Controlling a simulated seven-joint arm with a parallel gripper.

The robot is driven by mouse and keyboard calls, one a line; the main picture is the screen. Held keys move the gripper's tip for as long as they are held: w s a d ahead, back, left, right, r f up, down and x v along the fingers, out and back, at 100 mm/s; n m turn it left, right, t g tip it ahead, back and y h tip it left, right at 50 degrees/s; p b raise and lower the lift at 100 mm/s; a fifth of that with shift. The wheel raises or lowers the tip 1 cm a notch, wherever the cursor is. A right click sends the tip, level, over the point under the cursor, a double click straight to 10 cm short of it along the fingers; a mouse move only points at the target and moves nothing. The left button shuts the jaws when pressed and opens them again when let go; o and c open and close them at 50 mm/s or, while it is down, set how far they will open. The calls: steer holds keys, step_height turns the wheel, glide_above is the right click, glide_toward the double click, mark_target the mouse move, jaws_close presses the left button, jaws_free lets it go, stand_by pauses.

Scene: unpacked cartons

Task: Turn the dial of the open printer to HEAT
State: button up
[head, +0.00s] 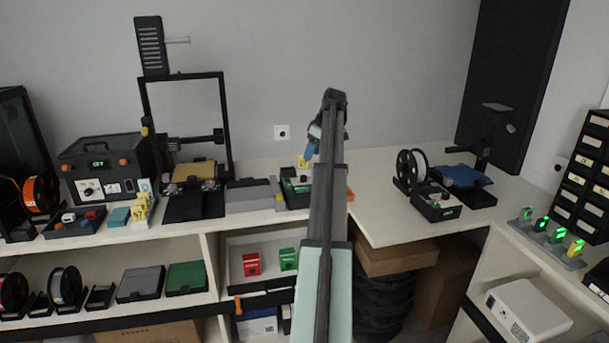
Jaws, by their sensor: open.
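The open-frame printer (228,115) stands on the left bench, with a black gantry and a tan bed plate (193,171). A small dark control box (293,201) with a green display stands to its right, partly hidden by my arm. I cannot make out a dial or the word HEAT on it. A larger black box (97,153) left of the printer has a green display, orange knobs and a white dial panel (90,190).
Yellow blocks (142,210) and a dark tray (75,229) sit left of the printer. A grey block (250,196) lies right of it. Another printer with a blue bed (461,176) and a dark control box (437,206) stands on the right bench. Clear bench lies right of my arm.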

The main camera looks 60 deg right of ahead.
mark_target(303, 176)
steer(key=x, duration=0.4)
steer(key=d+x, duration=0.1)
steer(key=x, duration=0.3)
steer(key=d+x, duration=0.1)
steer(key=x, duration=0.3)
steer(key=shift+w, duration=0.4)
steer(key=shift+c, duration=0.4)
jaws_close()
